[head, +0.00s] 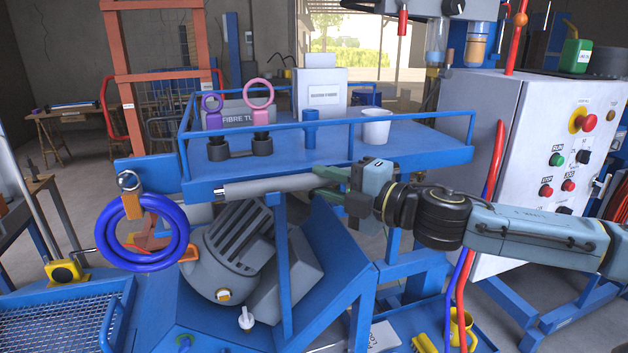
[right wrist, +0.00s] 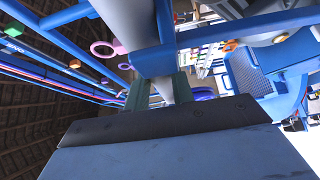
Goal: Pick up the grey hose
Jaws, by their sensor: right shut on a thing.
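The grey hose (head: 268,186) is a straight grey tube lying roughly level in front of the blue shelf's front edge. My right gripper (head: 328,183) comes in from the right, and its green fingers are shut on the hose's right end. My left gripper is not in view.
The blue shelf (head: 420,152) carries a white cup (head: 376,127), a blue cylinder (head: 310,128) and ringed pieces. A coiled blue hose (head: 143,232) hangs at left. A grey motor (head: 232,255) sits below. A control cabinet (head: 560,130) stands at right. Blue frame posts crowd the hose.

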